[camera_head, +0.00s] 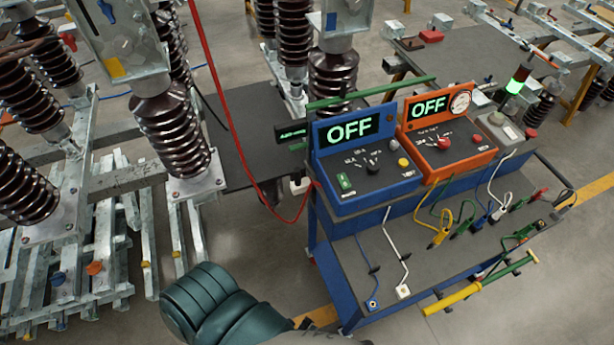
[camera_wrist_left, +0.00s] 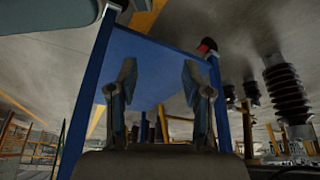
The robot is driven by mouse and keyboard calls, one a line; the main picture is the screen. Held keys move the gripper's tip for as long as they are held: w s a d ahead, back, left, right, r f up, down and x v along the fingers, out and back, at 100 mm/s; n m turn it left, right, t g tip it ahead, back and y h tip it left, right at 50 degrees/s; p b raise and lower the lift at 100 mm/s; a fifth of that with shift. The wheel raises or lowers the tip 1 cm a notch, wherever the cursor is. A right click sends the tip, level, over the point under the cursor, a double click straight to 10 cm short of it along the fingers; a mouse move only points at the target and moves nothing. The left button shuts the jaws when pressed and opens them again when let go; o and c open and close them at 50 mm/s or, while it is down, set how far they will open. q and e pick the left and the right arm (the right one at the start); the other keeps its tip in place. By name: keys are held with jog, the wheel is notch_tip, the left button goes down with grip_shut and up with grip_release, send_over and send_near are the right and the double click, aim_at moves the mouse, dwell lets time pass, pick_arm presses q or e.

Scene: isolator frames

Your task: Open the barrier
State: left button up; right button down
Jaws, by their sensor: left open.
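No barrier can be made out for certain in either view. In the left wrist view, a thin rail or fence structure (camera_wrist_left: 35,145) stands far off at the lower left, too small to identify. My left gripper (camera_wrist_left: 160,90) shows there with its two fingers spread apart and nothing between them. A blue panel framed by blue posts (camera_wrist_left: 150,60) lies beyond the fingers. In the head view, a dark teal arm part of mine (camera_head: 225,305) enters at the bottom, and the gripper itself cannot be made out. My right gripper is in neither view.
A blue cart (camera_head: 350,290) carries a blue OFF box (camera_head: 365,180), an orange OFF box (camera_head: 450,155) and several cables. A yellow-and-green bar (camera_head: 455,298) sits at its front edge. Brown insulators (camera_head: 175,130) on metal frames fill the left. A red cable (camera_head: 235,130) hangs between.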

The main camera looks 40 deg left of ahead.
pick_arm(q)
jog(key=w+r+n+t, duration=0.1)
jog(key=w+r+t, duration=0.2)
jog(key=w+r, duration=0.4)
jog(key=n+t+y, duration=0.5)
jog(key=t+y, duration=0.3)
jog(key=t, duration=0.1)
send_near(296, 178)
jog(key=p+x, duration=0.1)
jog(key=x, duration=0.9)
jog(key=shift+w+a, duration=0.25)
jog(key=shift+w, duration=0.4)
jog(key=shift+d+r, duration=0.15)
jog(key=shift+d, duration=0.05)
jog(key=c, duration=0.8)
jog(key=shift+a, duration=0.15)
grip_shut()
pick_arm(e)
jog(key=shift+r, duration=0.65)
